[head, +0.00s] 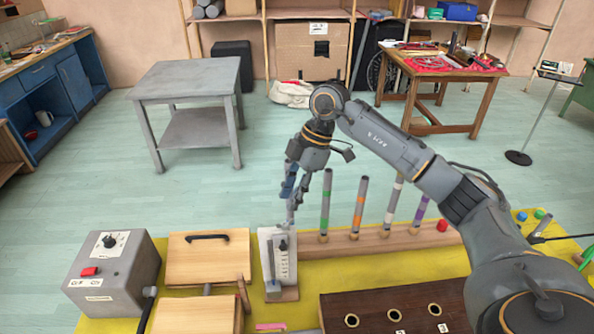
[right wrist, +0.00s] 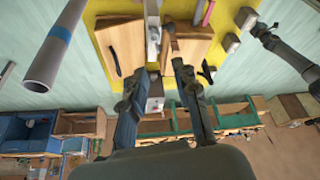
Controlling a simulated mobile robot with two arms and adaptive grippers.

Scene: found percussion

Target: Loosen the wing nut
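A pale upright plate (head: 268,258) with a printed scale stands on a small base in the front middle of the head view. A small dark knob-like part (head: 283,245) on it may be the wing nut; its wings are too small to make out. My right gripper (head: 291,215) is above the plate, pointing down. In the right wrist view its two fingers (right wrist: 157,70) are apart, with nothing seen held between them. A pale upright strip (right wrist: 153,30) shows beyond the fingertips. A dark limb at the right of that view may be my left arm; its fingers are unclear.
Upright tubes with coloured bands, such as the green-banded one (head: 326,200), stand right of the plate. A wooden box (head: 205,265) with a black handle and a grey control box (head: 115,275) stand left. A dark board with holes (head: 375,318) lies in front.

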